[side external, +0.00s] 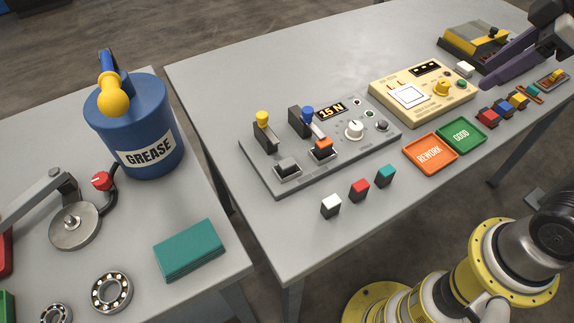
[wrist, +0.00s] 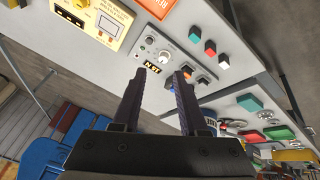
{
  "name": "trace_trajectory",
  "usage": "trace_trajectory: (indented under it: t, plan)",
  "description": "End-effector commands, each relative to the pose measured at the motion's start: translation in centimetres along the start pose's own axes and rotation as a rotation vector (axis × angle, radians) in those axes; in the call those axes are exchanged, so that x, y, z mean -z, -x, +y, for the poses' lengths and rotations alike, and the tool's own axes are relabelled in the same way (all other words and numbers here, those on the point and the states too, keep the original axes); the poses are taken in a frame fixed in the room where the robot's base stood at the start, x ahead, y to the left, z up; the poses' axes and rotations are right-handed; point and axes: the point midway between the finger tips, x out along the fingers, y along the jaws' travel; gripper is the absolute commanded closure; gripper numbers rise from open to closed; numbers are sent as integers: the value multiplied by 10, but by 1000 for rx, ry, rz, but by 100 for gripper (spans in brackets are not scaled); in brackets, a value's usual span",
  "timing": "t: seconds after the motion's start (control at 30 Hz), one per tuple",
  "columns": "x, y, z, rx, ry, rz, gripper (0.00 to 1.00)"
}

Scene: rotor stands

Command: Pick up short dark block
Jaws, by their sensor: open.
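No single thing stands out for certain as the short dark block. A low dark grey block (side external: 287,166) sits in a pale-edged square at the front of the grey panel (side external: 262,177). An orange-topped dark block (side external: 321,148) sits to its right. Three small dark-sided blocks stand on the table in front: one white-topped (side external: 330,206), one red-topped (side external: 359,190), one teal-topped (side external: 385,175). My gripper (wrist: 163,72) is open, with nothing seen between its dark purple fingers. In the side view it is at the upper right, far from the panel.
Behind the low block stand a yellow-knobbed lever (side external: 263,119) and a blue-knobbed lever (side external: 307,115). A cream box (side external: 425,92), orange tray (side external: 430,153) and green tray (side external: 461,135) lie rightward. A separate left table holds a grease bucket (side external: 140,125) and bearings. A gap separates the tables.

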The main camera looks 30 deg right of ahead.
Motion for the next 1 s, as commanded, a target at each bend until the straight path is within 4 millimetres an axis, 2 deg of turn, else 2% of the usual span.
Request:
trace_trajectory:
  t: [0.03, 0.17, 0.27, 0.4, 0.47, 0.6, 0.7, 0.8, 0.9, 1.0]
  plan:
    - [20, -1, 3, 23, 78, -15, 57]
    - [72, -7, 4, 81, 288, -47, 57]
    - [113, -21, -2, 132, 446, -72, 57]
    - [165, -50, -24, 205, 644, -106, 57]
    - [185, -67, -38, 236, 721, -122, 57]
    - [220, -109, -80, 303, 862, -162, 57]
    - [233, -137, -110, 339, 920, -194, 57]
    - [235, -160, -135, 368, 962, -225, 57]
    - [230, -173, -152, 390, 991, -253, 57]
    - [227, -179, -160, 395, 1005, -257, 57]
